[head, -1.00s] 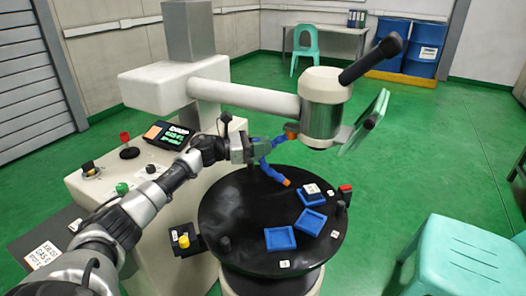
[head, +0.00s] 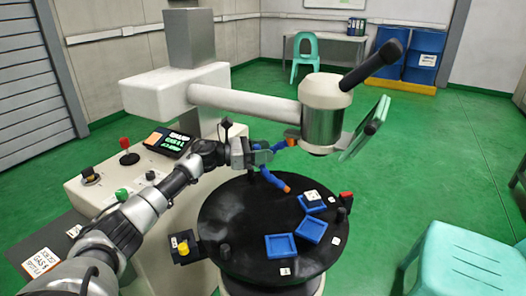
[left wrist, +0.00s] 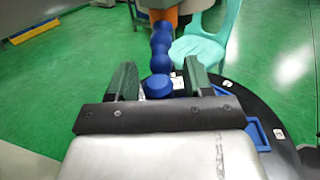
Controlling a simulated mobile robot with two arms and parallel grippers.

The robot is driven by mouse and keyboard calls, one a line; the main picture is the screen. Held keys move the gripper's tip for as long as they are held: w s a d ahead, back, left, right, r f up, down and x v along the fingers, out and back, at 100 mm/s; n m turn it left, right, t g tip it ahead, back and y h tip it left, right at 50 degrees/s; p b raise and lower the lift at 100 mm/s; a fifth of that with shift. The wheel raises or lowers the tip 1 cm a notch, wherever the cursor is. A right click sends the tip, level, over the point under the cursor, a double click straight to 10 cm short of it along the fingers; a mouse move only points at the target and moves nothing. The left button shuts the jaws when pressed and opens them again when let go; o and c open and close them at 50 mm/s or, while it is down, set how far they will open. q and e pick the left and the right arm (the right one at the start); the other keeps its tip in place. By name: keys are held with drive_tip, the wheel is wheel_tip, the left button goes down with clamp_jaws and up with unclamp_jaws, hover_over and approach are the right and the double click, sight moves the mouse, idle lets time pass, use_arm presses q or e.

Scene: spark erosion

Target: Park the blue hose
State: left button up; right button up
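The blue segmented hose (head: 272,180) curves from an orange fitting by the machine head down over the round black table, ending in an orange tip (head: 287,188). My left gripper (head: 262,155) is at the hose's upper bend, to the left of the machine head. In the left wrist view the hose (left wrist: 160,45) runs down between the two fingers of my left gripper (left wrist: 160,82), with a gap visible at least on the right side. The fingers look open around it. The gripper hides part of the bend in the head view. My right gripper is out of view.
The white machine head (head: 325,105) with its black handle overhangs the round black table (head: 225,205). Blue trays (head: 280,246) lie on the table. A control panel (head: 168,143) is at left. A turquoise stool (head: 465,262) stands at right. Green floor is free beyond.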

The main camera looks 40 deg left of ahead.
use_arm(q)
drive_tip(key=shift+s+a, duration=0.1)
drive_tip(key=b+v, duration=0.1)
drive_tip(key=v, duration=0.9)
drive_tip(key=shift+s+a+b, duration=0.2)
drive_tip(key=shift+b, duration=0.2)
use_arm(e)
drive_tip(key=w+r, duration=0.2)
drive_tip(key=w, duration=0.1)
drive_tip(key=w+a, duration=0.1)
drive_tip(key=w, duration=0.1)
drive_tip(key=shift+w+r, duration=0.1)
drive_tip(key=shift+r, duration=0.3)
use_arm(q)
drive_tip(key=shift+r, duration=0.15)
